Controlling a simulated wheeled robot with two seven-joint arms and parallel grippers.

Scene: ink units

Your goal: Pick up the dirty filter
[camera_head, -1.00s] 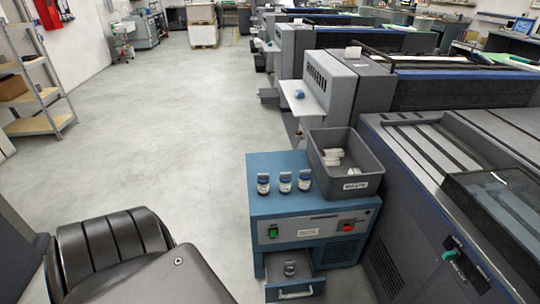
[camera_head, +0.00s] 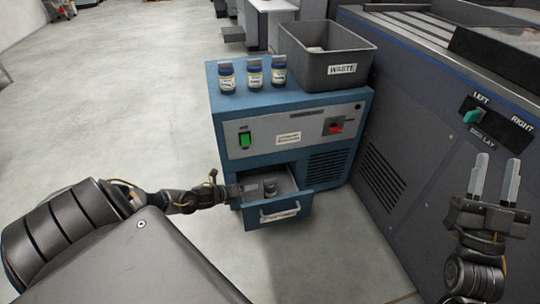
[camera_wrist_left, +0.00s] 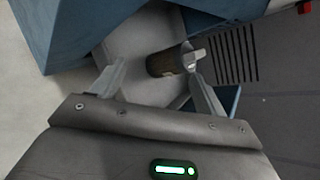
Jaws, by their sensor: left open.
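The dirty filter (camera_head: 270,189), a small dark cylinder, stands in the open drawer (camera_head: 285,208) of the blue cabinet. In the left wrist view the filter (camera_wrist_left: 168,63) looks brownish with a pale tab on top, and lies between and just beyond the fingertips. My left gripper (camera_head: 230,190) reaches over the drawer's left side; its open fingers also show in the left wrist view (camera_wrist_left: 156,72). I see no clear contact with the filter. My right gripper (camera_head: 495,172) is open and empty at the right, fingers pointing up, far from the drawer.
Three blue-and-white bottles (camera_head: 254,74) stand on top of the blue cabinet (camera_head: 225,112). A grey bin (camera_head: 325,69) labelled WASTE is beside them. A large grey machine (camera_head: 400,110) with a green LEFT/RIGHT switch (camera_head: 474,116) borders the right. The floor at left is clear.

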